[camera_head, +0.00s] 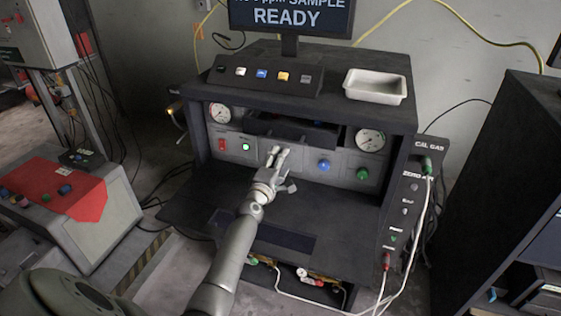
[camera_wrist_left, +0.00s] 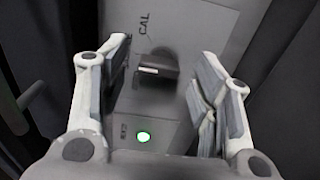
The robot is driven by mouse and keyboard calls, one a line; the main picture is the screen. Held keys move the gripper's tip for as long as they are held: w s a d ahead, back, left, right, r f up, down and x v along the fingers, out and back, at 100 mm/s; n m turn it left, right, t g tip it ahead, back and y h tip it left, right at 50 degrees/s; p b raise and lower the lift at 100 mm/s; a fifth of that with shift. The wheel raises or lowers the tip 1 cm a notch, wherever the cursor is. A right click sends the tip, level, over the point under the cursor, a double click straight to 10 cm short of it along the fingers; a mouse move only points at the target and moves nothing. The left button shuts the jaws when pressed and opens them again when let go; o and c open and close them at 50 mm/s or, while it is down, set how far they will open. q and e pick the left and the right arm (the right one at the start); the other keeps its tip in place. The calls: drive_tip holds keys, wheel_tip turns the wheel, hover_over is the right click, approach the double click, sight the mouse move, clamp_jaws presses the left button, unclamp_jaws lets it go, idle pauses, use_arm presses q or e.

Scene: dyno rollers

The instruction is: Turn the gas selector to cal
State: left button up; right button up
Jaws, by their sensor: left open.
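The gas selector (camera_wrist_left: 158,66) is a black knob with a short white mark on its left part in the left wrist view. The CAL label (camera_wrist_left: 144,22) is on the grey panel above and slightly left of it, and the white mark does not point straight at it. My left gripper (camera_head: 279,153) is at the front panel in the head view, and its hand hides the selector there. In the wrist view its open fingers stand on either side of the knob, with gaps visible. My right gripper is not in view.
A lit green button (camera_head: 246,147) and a red switch (camera_head: 221,144) are left of the gripper. A blue knob (camera_head: 323,166) and a green knob (camera_head: 362,174) are to its right. Gauges (camera_head: 370,139) flank a dark recess above. A white tray (camera_head: 375,88) sits on top.

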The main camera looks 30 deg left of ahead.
use_arm(q)
drive_tip(key=shift+w+a, duration=0.2)
drive_tip(key=shift+w, duration=0.5)
drive_tip(key=c, duration=1)
drive_tip(key=shift+m, duration=0.3)
drive_tip(key=m, duration=0.4)
drive_tip(key=m+p, duration=0.1)
drive_tip(key=m, duration=0.4)
drive_tip(key=shift+d, duration=0.1)
drive_tip(key=shift+m, duration=0.4)
